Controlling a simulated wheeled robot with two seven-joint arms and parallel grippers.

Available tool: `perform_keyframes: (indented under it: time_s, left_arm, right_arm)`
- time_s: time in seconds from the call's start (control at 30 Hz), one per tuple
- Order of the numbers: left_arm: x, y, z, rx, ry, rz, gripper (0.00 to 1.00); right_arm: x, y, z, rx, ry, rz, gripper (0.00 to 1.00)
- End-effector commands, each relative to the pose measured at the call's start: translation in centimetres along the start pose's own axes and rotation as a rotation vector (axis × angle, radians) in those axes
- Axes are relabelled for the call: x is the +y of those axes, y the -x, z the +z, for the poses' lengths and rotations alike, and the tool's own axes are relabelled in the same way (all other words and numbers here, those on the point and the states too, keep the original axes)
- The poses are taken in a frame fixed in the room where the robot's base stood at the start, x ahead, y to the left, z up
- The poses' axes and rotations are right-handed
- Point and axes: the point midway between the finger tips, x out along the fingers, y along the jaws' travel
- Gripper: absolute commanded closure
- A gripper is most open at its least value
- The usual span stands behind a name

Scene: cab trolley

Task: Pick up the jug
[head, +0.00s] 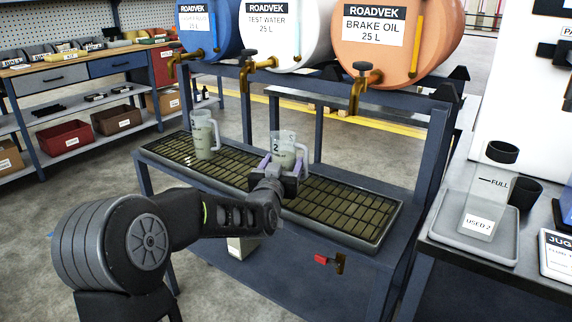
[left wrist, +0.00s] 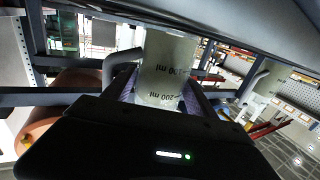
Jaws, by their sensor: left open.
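A translucent grey jug (head: 284,146) stands upright on the grated drip tray (head: 350,206), below the white drum. My left gripper (head: 282,168) reaches it from the front, its fingers open on both sides of the jug. In the left wrist view the jug (left wrist: 165,70), with its "200 ml" mark, stands between the purple finger pads, its handle to the left. I cannot tell whether the pads touch it. A second similar jug (head: 203,136) stands further left on the grate; part of it shows in the left wrist view (left wrist: 264,80). My right gripper is out of view.
Brass taps (head: 362,85) hang over the grate from the blue, white and orange (head: 400,45) drums. A small red-handled valve (head: 325,259) sticks out of the stand's front. A side table at right holds a "USED" container (head: 484,207) in a grey tray (head: 450,240).

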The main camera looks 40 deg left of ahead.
Motion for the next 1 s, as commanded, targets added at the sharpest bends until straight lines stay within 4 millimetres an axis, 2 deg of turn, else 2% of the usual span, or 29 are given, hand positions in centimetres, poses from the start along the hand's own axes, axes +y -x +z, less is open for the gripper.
perform_keyframes:
  time_s: [0.47,1.0]
  left_arm:
    - [-0.01,0.05,0.02,-0.001,0.000,0.000,0.34]
    - [0.00,0.06,0.03,-0.001,0.000,0.000,0.76]
  right_arm:
    - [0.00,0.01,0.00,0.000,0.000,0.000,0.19]
    - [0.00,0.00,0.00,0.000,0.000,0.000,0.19]
